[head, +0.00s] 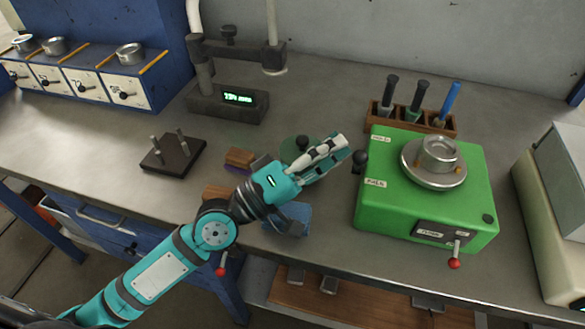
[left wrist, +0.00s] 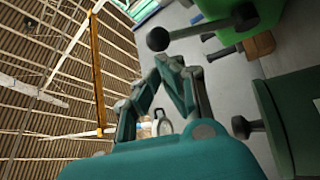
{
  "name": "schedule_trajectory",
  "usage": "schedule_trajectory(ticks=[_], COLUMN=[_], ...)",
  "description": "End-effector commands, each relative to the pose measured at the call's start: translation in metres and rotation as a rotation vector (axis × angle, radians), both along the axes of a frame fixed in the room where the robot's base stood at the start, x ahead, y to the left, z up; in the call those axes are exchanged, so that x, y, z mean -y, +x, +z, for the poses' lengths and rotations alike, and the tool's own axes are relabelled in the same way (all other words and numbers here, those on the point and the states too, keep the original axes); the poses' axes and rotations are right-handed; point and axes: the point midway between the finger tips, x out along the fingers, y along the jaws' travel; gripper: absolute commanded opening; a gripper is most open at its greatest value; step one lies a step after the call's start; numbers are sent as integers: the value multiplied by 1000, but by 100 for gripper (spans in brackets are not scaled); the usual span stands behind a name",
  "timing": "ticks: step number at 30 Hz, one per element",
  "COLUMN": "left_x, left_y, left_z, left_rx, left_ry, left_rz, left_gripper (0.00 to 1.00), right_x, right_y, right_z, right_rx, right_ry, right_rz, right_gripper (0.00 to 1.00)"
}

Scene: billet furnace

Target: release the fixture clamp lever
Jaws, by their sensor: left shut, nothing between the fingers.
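The green fixture box (head: 400,205) stands on the bench, with a round metal fixture (head: 434,163) on top. A lever with a black ball knob (head: 360,158) sticks out of its left side; the knob also shows in the left wrist view (left wrist: 158,39), just beyond the fingertips. A second lever with a red ball (head: 454,263) hangs at the box's front panel. My left gripper (head: 340,146) is shut and empty, just left of the black knob. Contact with the knob cannot be told. In the left wrist view my fingers (left wrist: 166,66) point toward the knob. My right gripper is not in view.
A green round item with a black knob (head: 302,143) sits behind my left gripper. A wooden rack with tool handles (head: 413,118) stands behind the box. A dark block with two pegs (head: 172,156) lies left. A beige machine (head: 545,195) stands right.

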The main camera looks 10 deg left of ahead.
Motion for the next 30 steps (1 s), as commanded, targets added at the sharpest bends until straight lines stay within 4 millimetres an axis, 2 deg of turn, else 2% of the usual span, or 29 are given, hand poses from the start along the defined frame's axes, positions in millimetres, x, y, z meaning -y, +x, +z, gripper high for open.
schedule_trajectory(ticks=[21, 30], left_x=[-65, -75], left_y=[-58, -67], left_z=[-32, -35], left_rx=[-5, -1], left_ry=[6, 0], left_rz=[3, 0], left_gripper=[0, 0], right_x=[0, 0], right_y=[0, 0], right_z=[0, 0], right_rx=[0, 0], right_ry=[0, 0], right_rz=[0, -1], right_gripper=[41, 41])
